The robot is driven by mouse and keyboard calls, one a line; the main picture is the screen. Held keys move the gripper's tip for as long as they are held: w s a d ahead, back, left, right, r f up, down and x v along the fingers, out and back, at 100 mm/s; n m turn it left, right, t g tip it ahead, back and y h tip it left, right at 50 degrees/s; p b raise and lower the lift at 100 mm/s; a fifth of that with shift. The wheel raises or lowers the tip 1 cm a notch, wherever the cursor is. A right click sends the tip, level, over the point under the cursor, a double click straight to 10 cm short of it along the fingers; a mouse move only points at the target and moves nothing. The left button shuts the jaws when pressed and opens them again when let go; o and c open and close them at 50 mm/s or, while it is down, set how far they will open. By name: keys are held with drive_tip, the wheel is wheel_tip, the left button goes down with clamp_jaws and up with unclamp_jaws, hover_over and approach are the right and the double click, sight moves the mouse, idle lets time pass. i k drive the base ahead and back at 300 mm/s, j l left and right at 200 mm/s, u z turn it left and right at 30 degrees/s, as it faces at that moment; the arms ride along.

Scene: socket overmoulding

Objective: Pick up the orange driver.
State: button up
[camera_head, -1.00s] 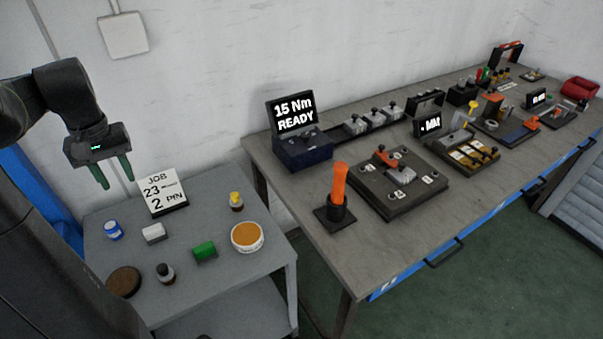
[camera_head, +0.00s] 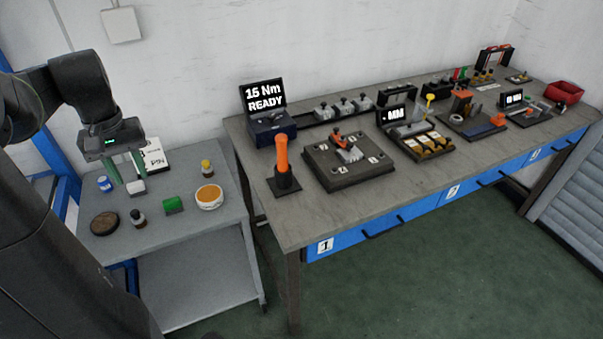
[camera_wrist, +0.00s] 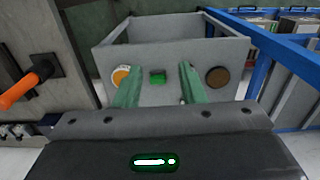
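The orange driver (camera_head: 282,153) stands upright in a black holder (camera_head: 284,184) at the near left corner of the long workbench. In the wrist view the orange driver (camera_wrist: 22,89) lies at the left, with its handle pointing to the lower left. My gripper (camera_head: 128,176) is above the small grey cart, well to the left of the driver. Its two green fingers are apart with nothing between them that I can see; in the wrist view the gripper (camera_wrist: 160,85) also shows spread fingers.
The grey cart (camera_head: 200,236) carries a blue jar, a green block (camera_head: 173,205), a brown disc (camera_head: 104,223), an orange-filled dish (camera_head: 209,197) and a job card. A dark fixture plate (camera_head: 345,172) and a display box (camera_head: 266,115) stand near the driver. A gap separates cart and bench.

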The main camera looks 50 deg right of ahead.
sight(283, 164)
drive_tip(key=k+l, duration=0.15)
drive_tip(key=l, duration=0.2)
drive_tip(key=k+l+u, duration=0.1)
drive_tip(key=l, duration=0.25)
drive_tip(key=k+l, duration=0.2)
drive_tip(key=k+l+u, duration=0.1)
drive_tip(key=l, duration=0.35)
drive_tip(key=l+u, duration=0.1)
drive_tip(key=l, duration=0.7)
